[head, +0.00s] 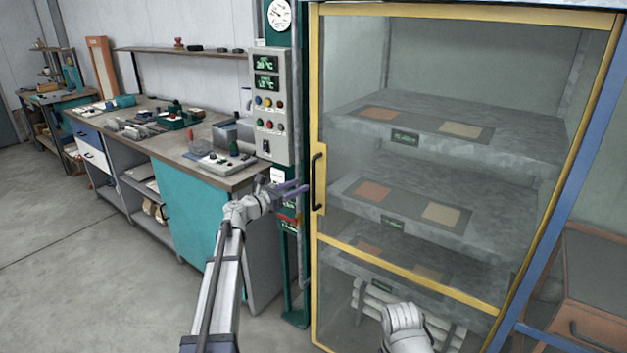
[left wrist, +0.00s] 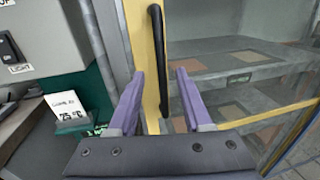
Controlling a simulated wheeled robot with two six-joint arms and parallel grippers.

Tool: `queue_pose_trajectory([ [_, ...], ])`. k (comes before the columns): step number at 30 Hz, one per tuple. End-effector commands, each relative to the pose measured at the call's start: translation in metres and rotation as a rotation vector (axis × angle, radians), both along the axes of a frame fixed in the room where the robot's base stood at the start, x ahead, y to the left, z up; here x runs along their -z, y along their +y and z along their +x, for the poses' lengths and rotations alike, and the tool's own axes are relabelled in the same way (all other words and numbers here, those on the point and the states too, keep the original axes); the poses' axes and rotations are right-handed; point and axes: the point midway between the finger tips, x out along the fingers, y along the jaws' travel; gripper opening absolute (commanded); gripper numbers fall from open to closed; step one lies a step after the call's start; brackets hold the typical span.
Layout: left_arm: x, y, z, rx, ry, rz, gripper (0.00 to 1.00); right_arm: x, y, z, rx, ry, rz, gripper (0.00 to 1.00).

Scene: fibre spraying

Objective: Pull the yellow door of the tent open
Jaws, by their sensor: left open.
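The yellow-framed glass door (head: 400,268) of the tent is shut across its front. A black vertical handle (head: 317,180) is on the door's left upright, and it also shows in the left wrist view (left wrist: 157,50). My left gripper (head: 301,189) is open at the handle, with its purple fingers pointing toward the door. In the left wrist view, the gripper (left wrist: 160,82) has one finger on each side of the handle's lower part. Whether either finger touches it I cannot tell. Part of my right arm shows low in the head view, but its fingers do not.
A control box (head: 269,105) stands on a green post left of the door, close to my left gripper. A workbench (head: 150,135) with tools runs along the left. Shelves (head: 455,115) with panels are behind the glass. The floor (head: 90,270) at the left is clear.

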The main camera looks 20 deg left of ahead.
Motion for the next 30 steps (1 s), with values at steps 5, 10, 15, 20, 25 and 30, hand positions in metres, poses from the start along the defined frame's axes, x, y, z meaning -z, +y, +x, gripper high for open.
queue_pose_trajectory([
  [5,0.0,-0.01,0.016,0.004,0.0,0.002,0.5,0.0,0.0,0.0,0.0,0.0,0.0,0.5],
  [10,0.0,-0.023,0.039,0.005,-0.001,0.003,0.5,0.0,0.0,0.0,0.0,0.0,0.0,0.5],
  [15,0.0,-0.036,0.059,0.004,-0.001,0.003,0.5,0.0,0.0,0.0,0.0,0.0,0.0,0.5],
  [20,0.0,-0.04,0.064,0.002,-0.001,0.003,0.5,0.0,0.0,0.0,0.0,0.0,0.0,0.5],
  [25,0.0,-0.04,0.064,0.002,-0.001,0.003,0.5,0.0,0.0,0.0,0.0,0.0,0.0,0.5],
  [30,0.0,-0.04,0.064,0.002,-0.001,0.003,0.32,0.0,0.0,0.0,0.0,0.0,0.0,0.5],
])
